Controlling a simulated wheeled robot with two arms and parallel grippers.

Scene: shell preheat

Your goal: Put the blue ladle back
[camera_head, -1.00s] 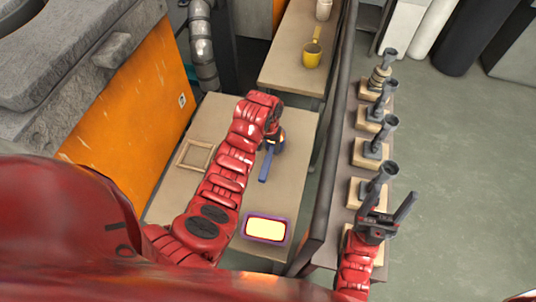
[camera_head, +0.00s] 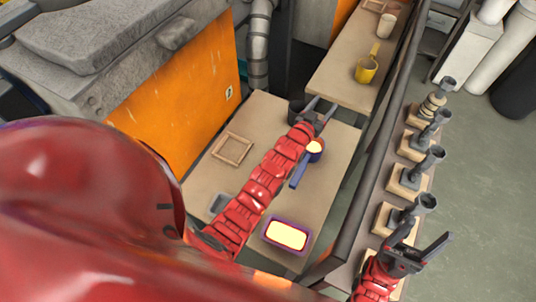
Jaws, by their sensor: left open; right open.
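The blue ladle (camera_head: 299,173) rests on the near beige table (camera_head: 262,112), its handle pointing toward the picture's bottom. Its bowl (camera_head: 315,156) shows a bright yellow glow inside. My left gripper (camera_head: 322,107) is open, just beyond the ladle's bowl, with its fingers pointing away; nothing shows between them. Whether it touches the ladle I cannot tell. My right gripper (camera_head: 428,243) is open and empty at the lower right, near the row of grey stands.
A purple-rimmed tray (camera_head: 265,237) with glowing content and a square wooden frame (camera_head: 219,157) lie on the near table. A dark cup (camera_head: 295,112) stands by my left gripper. A yellow ladle (camera_head: 366,72) is on the far table. A dark rail (camera_head: 372,165) runs right of the tables.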

